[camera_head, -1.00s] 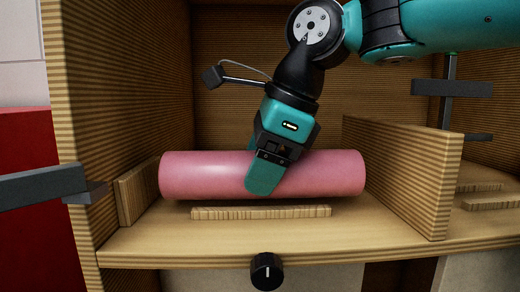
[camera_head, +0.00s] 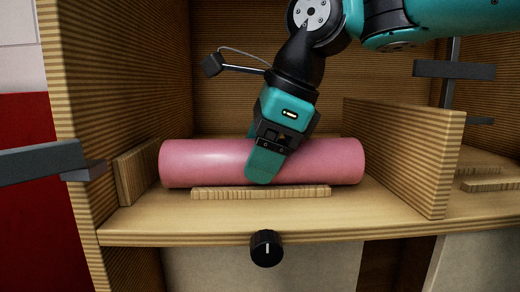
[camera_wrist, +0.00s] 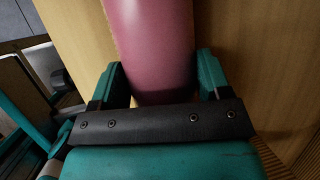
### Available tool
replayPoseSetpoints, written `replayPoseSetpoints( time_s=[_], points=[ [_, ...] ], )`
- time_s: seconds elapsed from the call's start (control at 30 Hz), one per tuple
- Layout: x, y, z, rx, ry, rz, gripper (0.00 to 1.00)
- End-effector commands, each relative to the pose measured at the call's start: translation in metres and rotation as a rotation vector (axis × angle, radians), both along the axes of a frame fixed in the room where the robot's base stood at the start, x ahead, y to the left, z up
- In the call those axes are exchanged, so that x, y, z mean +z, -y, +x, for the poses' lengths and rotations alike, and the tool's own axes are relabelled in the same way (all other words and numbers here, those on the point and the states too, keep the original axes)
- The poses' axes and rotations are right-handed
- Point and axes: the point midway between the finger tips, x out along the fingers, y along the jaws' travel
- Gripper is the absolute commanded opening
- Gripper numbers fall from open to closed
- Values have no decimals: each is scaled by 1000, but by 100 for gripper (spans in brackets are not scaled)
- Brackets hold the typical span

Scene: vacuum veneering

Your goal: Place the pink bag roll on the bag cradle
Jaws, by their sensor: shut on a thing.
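The pink bag roll (camera_head: 205,163) lies crosswise inside a wooden compartment, nearly level. My gripper (camera_head: 266,163) is shut on it near its middle, from above, with a teal finger down its front side. In the wrist view the pink roll (camera_wrist: 155,45) runs between the two fingers of my gripper (camera_wrist: 162,80). A low wooden strip (camera_head: 260,192), which looks like the front rail of the bag cradle, stands on the shelf just in front of and below the roll. The roll's underside meets the strip's top edge in the picture; whether they touch, I cannot tell.
A wooden divider (camera_head: 405,155) stands close to the roll's right end, and a short wooden panel (camera_head: 138,172) close to its left end. A black knob (camera_head: 266,248) sits on the shelf's front. More strips (camera_head: 490,184) lie right of the divider.

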Motion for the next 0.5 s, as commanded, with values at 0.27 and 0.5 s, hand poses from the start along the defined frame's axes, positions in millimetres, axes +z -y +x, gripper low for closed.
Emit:
replayPoseSetpoints(
  time_s=[0.27,0.5],
  points=[
    [-1,0,0,0,1,1,100],
    [4,2,0,-2,1,1,100]
  ],
)
